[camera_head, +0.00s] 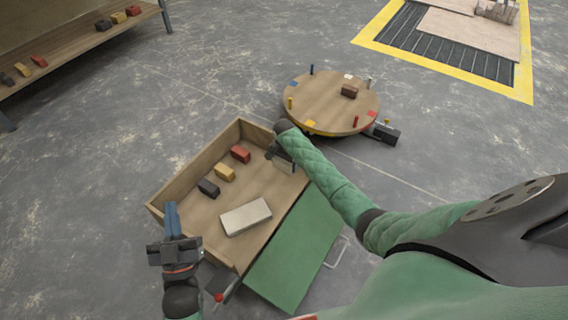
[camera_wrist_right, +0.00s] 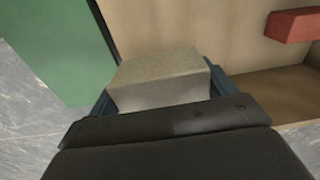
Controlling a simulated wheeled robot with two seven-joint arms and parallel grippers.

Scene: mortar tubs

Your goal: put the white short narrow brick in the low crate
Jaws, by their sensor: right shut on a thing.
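The low crate (camera_head: 184,178) is a shallow wooden box in the middle of the head view. My right gripper (camera_head: 282,157) is at the crate's far right end. In the right wrist view it is shut on a whitish brick (camera_wrist_right: 160,80), with the crate's wooden inside (camera_wrist_right: 190,25) behind it. That brick is mostly hidden by the gripper in the head view. My left gripper (camera_head: 171,207) is empty by the crate's near left corner, its blue fingers together and pointing away from me.
The crate holds a black brick (camera_head: 208,188), a yellow brick (camera_head: 225,172), a red brick (camera_head: 240,154) and a larger pale slab (camera_head: 246,217). A green panel (camera_head: 297,250) lies along its right side. A round table (camera_head: 330,100) with a brown brick (camera_head: 349,91) stands beyond.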

